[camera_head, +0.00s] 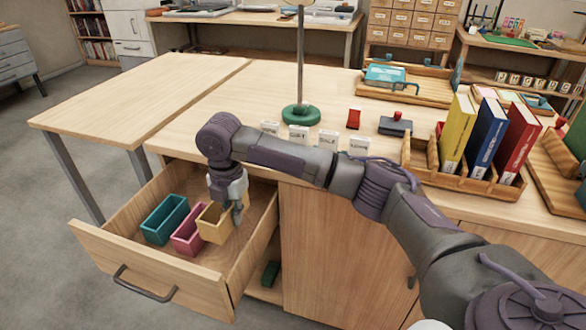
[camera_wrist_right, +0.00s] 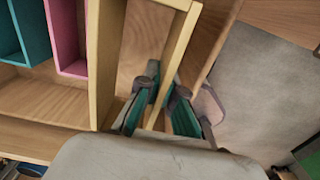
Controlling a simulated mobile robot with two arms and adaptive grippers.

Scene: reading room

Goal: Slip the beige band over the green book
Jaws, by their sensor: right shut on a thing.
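The beige band (camera_head: 214,224) is an open rectangular frame in the pulled-out drawer, at the right of a row of three bands. My right gripper (camera_head: 238,208) reaches down at its right side. In the right wrist view, the gripper (camera_wrist_right: 161,98) is shut on one wall of the beige band (camera_wrist_right: 181,50), with a finger on each side. A green book-like item (camera_head: 577,136) stands at the right edge of the head view, partly cut off; I cannot tell for sure that it is the green book. My left gripper is not in view.
A teal band (camera_head: 165,219) and a pink band (camera_head: 188,232) stand left of the beige one, inside the drawer (camera_head: 150,262). A wooden rack (camera_head: 455,182) on the desk holds yellow, blue and red books.

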